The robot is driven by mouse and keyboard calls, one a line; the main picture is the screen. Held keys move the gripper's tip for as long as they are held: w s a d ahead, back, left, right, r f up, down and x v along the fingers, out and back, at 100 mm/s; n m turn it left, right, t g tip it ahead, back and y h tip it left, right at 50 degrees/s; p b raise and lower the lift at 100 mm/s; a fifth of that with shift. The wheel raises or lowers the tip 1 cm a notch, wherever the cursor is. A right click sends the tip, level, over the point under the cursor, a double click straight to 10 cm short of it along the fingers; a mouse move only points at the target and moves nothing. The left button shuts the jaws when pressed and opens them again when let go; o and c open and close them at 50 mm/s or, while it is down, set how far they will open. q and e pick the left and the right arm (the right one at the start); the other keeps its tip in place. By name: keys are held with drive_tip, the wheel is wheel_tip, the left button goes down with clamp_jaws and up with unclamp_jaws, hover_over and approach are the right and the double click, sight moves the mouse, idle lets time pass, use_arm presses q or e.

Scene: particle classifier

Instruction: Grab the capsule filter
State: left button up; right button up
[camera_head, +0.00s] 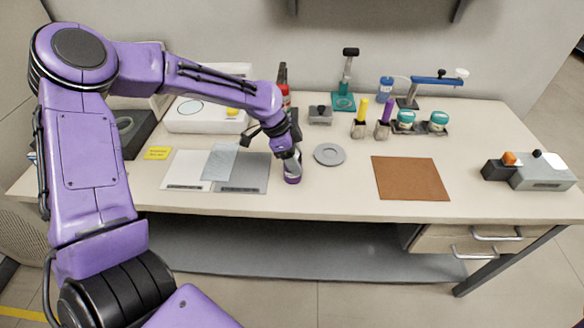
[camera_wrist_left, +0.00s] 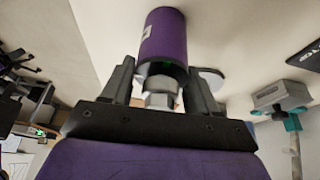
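The capsule filter is a purple cylinder with a pale label (camera_head: 292,178). It stands near the front middle of the table, just right of the grey sheet. In the left wrist view the purple capsule filter (camera_wrist_left: 163,38) shows large, with a white hex fitting on its near end. My left gripper (camera_head: 290,158) reaches down to it from above. In the wrist view its two fingers lie on either side of the filter's near end. I cannot tell whether they press on it. My right gripper is not in view.
A grey disc (camera_head: 329,154) lies close to the right of the filter. A brown mat (camera_head: 410,178) is farther right. Yellow and purple tools (camera_head: 384,112) stand behind. A grey sheet (camera_head: 243,181) lies to the left. A grey device (camera_head: 530,172) is at the right end.

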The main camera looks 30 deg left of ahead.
use_arm(q)
drive_tip(key=c, duration=0.6)
drive_tip(key=shift+w+r, duration=0.1)
drive_tip(key=shift+r, duration=0.05)
wheel_tip(320, 180, up, 2)
drive_tip(key=shift+r, duration=0.1)
drive_tip(key=s+r, duration=0.1)
drive_tip(key=r, duration=0.1)
drive_tip(key=s+r, duration=0.1)
drive_tip(key=r, duration=0.1)
drive_tip(key=shift+s+a, duration=0.15)
drive_tip(key=shift+s, duration=0.05)
drive_tip(key=s+r+p, duration=0.2)
drive_tip(key=s+p, duration=0.1)
drive_tip(key=p, duration=0.2)
drive_tip(key=s+a+r+p, duration=0.1)
drive_tip(key=s+r+p, duration=0.1)
drive_tip(key=s+p, duration=0.2)
drive_tip(key=s+a+r+p, duration=0.1)
drive_tip(key=s+p, duration=0.3)
drive_tip(key=p, duration=0.4)
drive_tip(key=shift+s+r, duration=0.25)
drive_tip(key=shift+r, duration=0.45)
